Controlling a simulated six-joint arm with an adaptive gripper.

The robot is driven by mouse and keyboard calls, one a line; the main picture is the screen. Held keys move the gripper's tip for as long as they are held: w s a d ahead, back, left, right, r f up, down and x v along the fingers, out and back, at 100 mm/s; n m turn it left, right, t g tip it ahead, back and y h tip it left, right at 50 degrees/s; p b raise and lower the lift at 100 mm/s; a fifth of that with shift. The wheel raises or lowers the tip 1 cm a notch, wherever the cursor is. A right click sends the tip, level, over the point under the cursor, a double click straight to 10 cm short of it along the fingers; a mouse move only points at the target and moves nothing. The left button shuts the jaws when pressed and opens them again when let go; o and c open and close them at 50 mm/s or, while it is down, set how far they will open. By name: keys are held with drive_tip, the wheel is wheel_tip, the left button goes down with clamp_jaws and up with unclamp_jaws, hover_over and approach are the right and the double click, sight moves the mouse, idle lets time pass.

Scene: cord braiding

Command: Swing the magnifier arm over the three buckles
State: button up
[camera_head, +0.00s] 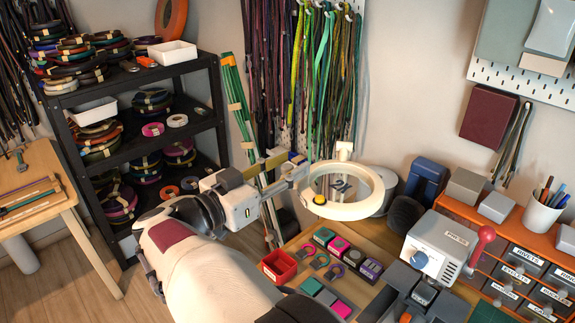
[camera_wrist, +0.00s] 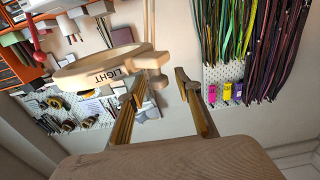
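The magnifier is a cream ring lamp (camera_head: 377,203) above the back of the workbench. In the wrist view the ring (camera_wrist: 82,74) bears the word LIGHT, and a pale post stands beside it. My gripper (camera_head: 300,165) is just left of the ring. Three small open loops, seemingly the buckles, lie on the bench: pink (camera_head: 307,250), teal (camera_head: 320,261) and purple (camera_head: 335,272). The ring is behind them, not over them.
A red tray (camera_head: 279,267) lies left of the loops. Labelled blocks (camera_head: 354,257) stand behind them, and flat coloured squares (camera_head: 326,297) lie in front. A press with a red-knobbed lever (camera_head: 440,245) stands to the right. Cords (camera_head: 325,75) hang on the wall behind.

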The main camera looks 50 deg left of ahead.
drive_tip(key=s, duration=1.1)
drive_tip(key=shift+s, duration=0.4)
idle(0.3)
drive_tip(key=s+a+f+n+g+y, duration=0.35)
drive_tip(key=a+y, duration=0.25)
drive_tip(key=a, duration=0.2)
drive_tip(key=s+a+f+n+g+y, duration=0.3)
drive_tip(key=s+a+n+g+y, duration=0.15)
drive_tip(key=a+y, duration=0.2)
drive_tip(key=w+d+f+g+h, duration=0.1)
drive_tip(key=w+d+g+h, duration=0.2)
drive_tip(key=d, duration=1)
drive_tip(key=w+d+f+g+h, duration=0.2)
drive_tip(key=w+d, duration=0.2)
drive_tip(key=d, duration=0.9)
drive_tip(key=w+d+f+g+h, duration=0.1)
drive_tip(key=w+d+g+h, duration=0.2)
drive_tip(key=d, duration=0.9)
drive_tip(key=s+d+r+m+t+h, duration=0.1)
drive_tip(key=d+m, duration=0.3)
drive_tip(key=d, duration=1.4)
drive_tip(key=d+r+m+t+h, duration=0.1)
drive_tip(key=d+m+h, duration=0.3)
drive_tip(key=d, duration=1.5)
drive_tip(key=shift+s+t, duration=0.4)
drive_tip(key=shift+t, duration=0.4)
